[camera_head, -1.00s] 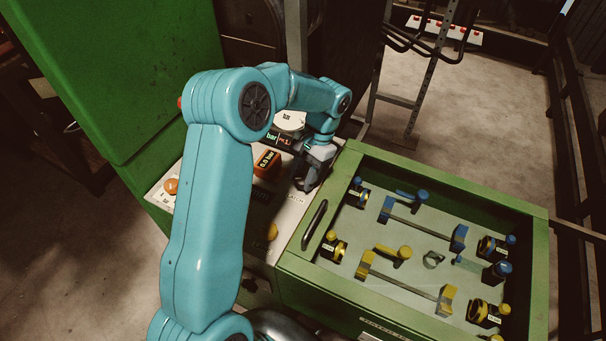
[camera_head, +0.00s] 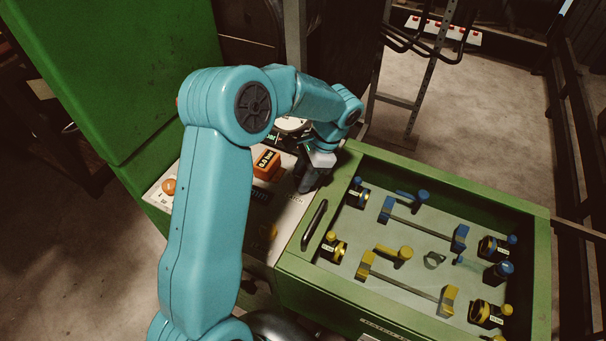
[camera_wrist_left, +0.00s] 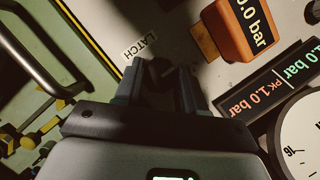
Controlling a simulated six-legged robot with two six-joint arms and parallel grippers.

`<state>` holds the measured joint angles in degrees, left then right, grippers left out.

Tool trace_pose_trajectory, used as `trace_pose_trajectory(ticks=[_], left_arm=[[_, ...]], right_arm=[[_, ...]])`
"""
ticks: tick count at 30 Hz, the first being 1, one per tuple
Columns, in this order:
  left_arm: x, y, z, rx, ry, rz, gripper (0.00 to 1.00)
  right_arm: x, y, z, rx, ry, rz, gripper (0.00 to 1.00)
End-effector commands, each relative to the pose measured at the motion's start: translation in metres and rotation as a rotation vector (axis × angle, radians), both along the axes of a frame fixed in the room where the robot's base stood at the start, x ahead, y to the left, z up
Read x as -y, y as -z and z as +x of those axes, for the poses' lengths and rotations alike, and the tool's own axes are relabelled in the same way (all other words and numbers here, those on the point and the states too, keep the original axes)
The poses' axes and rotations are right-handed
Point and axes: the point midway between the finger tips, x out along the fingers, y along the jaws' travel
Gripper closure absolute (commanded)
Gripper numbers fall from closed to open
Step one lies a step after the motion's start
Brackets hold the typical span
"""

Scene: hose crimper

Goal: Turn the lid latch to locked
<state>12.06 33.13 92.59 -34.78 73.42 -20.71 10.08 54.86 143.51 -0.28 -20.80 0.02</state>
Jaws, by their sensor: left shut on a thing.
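My left gripper (camera_head: 307,184) reaches down to the pale control panel beside the green-framed box. In the left wrist view its two dark fingers (camera_wrist_left: 160,88) are shut on the lid latch (camera_wrist_left: 157,75), a small dark piece in shadow between the fingertips. The word LATCH is printed on a label (camera_wrist_left: 139,47) right by the fingers. The latch is hidden behind the gripper in the head view, and I cannot tell its turned angle. My right gripper is not in view.
An orange 0.0 bar block (camera_head: 267,164) and a round gauge (camera_wrist_left: 305,137) are close to the gripper. A dark handle (camera_head: 314,224) is on the lid of the green box (camera_head: 440,177), which holds blue and yellow fittings. An orange knob (camera_head: 169,187) is at the panel's left.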

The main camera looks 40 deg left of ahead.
Motion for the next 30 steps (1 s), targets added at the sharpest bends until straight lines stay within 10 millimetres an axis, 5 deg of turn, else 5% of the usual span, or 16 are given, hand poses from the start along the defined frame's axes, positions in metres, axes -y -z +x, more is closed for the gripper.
trace_pose_trajectory(ticks=[9,10,12,23,30], left_arm=[[0.001,0.0,0.002,0.006,0.004,-0.003,0.91],[0.001,0.0,0.002,0.006,0.004,-0.002,0.54],[0.001,0.0,0.001,0.005,0.003,-0.001,0.36],[0.001,-0.005,0.003,0.003,0.002,0.0,0.36],[0.011,-0.051,0.021,0.008,0.003,0.0,0.36]], right_arm=[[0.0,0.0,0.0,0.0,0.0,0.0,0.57],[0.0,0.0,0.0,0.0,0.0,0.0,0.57],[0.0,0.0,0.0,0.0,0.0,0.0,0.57],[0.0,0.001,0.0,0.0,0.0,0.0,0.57],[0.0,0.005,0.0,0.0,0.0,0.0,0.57]])
